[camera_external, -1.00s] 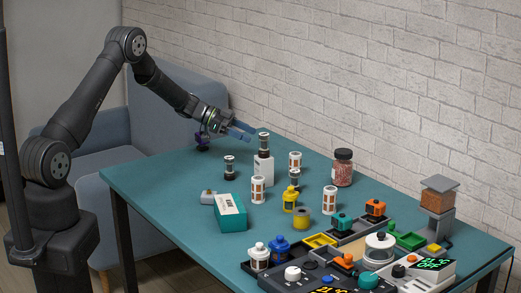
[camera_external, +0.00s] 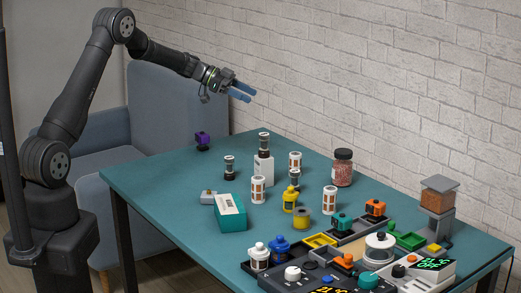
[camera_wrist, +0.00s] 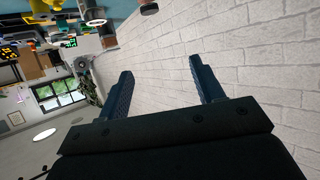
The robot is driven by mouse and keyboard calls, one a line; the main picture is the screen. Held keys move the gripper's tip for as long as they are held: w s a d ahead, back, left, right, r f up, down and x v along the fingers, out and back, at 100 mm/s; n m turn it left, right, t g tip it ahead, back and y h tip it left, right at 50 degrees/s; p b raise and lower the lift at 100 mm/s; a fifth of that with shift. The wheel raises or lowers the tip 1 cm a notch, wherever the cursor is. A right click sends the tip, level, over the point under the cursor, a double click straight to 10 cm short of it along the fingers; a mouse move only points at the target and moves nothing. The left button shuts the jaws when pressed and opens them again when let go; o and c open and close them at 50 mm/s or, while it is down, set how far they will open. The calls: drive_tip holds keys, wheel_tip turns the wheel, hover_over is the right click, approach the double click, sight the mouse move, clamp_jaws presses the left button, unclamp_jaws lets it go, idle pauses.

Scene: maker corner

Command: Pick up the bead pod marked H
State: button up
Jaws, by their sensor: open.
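Several small pod-like cylinders stand upright on the teal table. White ones with orange-brown windows include a left one (camera_external: 258,189), a back one (camera_external: 295,160) and a right one (camera_external: 330,199). Dark-and-clear ones include one on a white block (camera_external: 264,144) and one at the far left (camera_external: 230,167). I cannot read an H on any of them, so I cannot tell which is the marked bead pod. My gripper (camera_external: 246,91) is open and empty, high above the table's back-left part. In the wrist view its blue fingers (camera_wrist: 160,70) are apart with only wall between them.
A teal box (camera_external: 231,216), a yellow bottle (camera_external: 290,200) and a jar of reddish beads (camera_external: 342,168) stand among the pods. A purple item (camera_external: 202,140) sits at the back-left corner. Consoles and trays crowd the front right. The table's left front is clear.

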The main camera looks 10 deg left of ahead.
sight(297, 162)
drive_tip(key=s+d+f+n+t+y, duration=0.1)
drive_tip(key=s+d+n+t+y, duration=0.25)
drive_tip(key=d+n+y, duration=0.45)
drive_tip(key=d+f, duration=0.2)
drive_tip(key=f, duration=0.3)
drive_tip(key=w+d+f+m, duration=0.1)
drive_tip(key=d+f, duration=0.1)
drive_tip(key=f, duration=0.3)
drive_tip(key=d+f+m+y, duration=0.1)
drive_tip(key=d+f, duration=0.1)
drive_tip(key=f, duration=0.3)
drive_tip(key=shift+w+d+f+g, duration=0.15)
drive_tip(key=shift+w+d+g, duration=0.05)
drive_tip(key=shift+d+g, duration=0.05)
drive_tip(key=shift+w+x, duration=0.15)
drive_tip(key=shift+x, duration=1.45)
drive_tip(key=shift+w+x, duration=0.1)
drive_tip(key=shift+x, duration=1.45)
drive_tip(key=shift+a, duration=0.1)
drive_tip(key=c, duration=1.1)
drive_tip(key=shift+c, duration=0.2)
